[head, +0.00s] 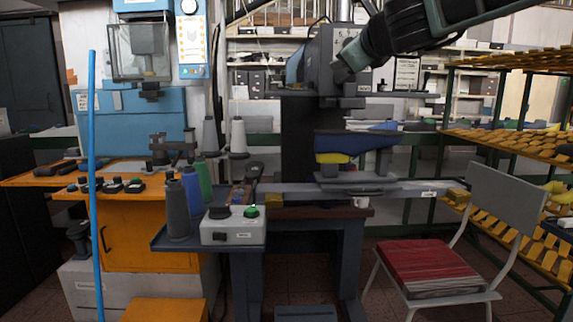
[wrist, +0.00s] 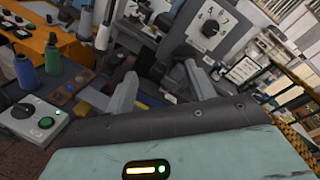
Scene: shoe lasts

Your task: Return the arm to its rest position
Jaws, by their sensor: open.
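My arm (head: 425,22) reaches in from the upper right of the head view. My gripper (head: 342,74) is at its end, in front of the grey machine's upper part. In the wrist view the two grey fingers of my gripper (wrist: 160,82) stand well apart, and nothing is held between them. A blue shoe last (head: 358,138) and a yellow piece (head: 333,158) sit on the machine below my gripper, apart from it. The yellow piece shows partly in the wrist view (wrist: 150,99), beyond the fingers.
A shelf bench holds thread cones (head: 178,212) and a control box (head: 232,226) with a lit green button. A chair with a red seat (head: 433,268) stands at right. Yellow racks (head: 505,135) line the right side. A blue pole (head: 94,190) stands at left.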

